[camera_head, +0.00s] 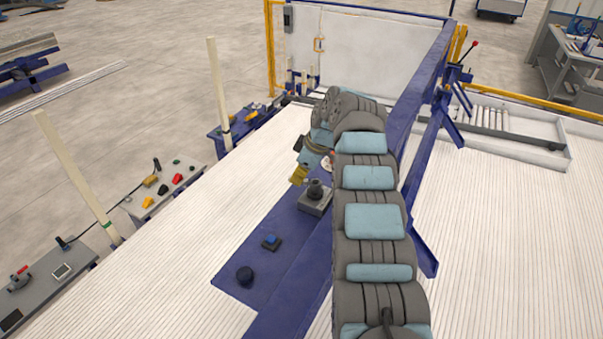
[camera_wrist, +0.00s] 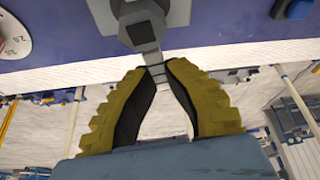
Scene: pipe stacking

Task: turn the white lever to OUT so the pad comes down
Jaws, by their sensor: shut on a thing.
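In the wrist view, the yellow fingers of my gripper (camera_wrist: 157,72) close together at their tips on the end of a short lever (camera_wrist: 150,52). The lever looks grey here rather than white. I cannot read an OUT mark or make out the pad.
A white dial (camera_wrist: 14,38) with numbers is at the wrist view's left edge. A tall blue beam (camera_head: 421,78) rises beyond my arm at the right.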

